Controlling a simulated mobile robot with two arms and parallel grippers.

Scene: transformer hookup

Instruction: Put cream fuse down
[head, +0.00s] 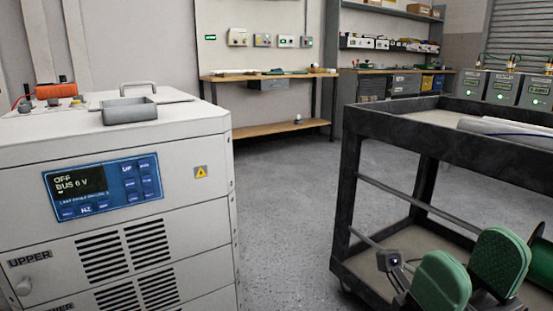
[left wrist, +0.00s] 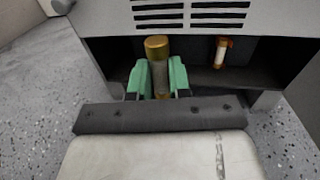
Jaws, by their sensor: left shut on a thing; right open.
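The cream fuse (left wrist: 159,75), a tan-cream tube with a gold cap, is between the green fingers of my left gripper (left wrist: 161,80) in the left wrist view. The gripper is shut on it, in front of a dark open bay (left wrist: 200,75) below a vented panel. Whether the fuse touches anything in the bay cannot be told. A second fuse (left wrist: 221,52), white with orange-copper ends, is in the bay to the right, apart from the held one. My right gripper (head: 471,274), with green pads, is open and empty at the lower right of the head view. My left gripper is out of the head view.
The white cabinet (head: 190,215) has a blue display reading OFF, BUS 0 V, and a grey tray (head: 129,111) on top. A black cart (head: 395,130) stands at the right, near my right gripper. Grey floor (head: 280,220) between them is clear.

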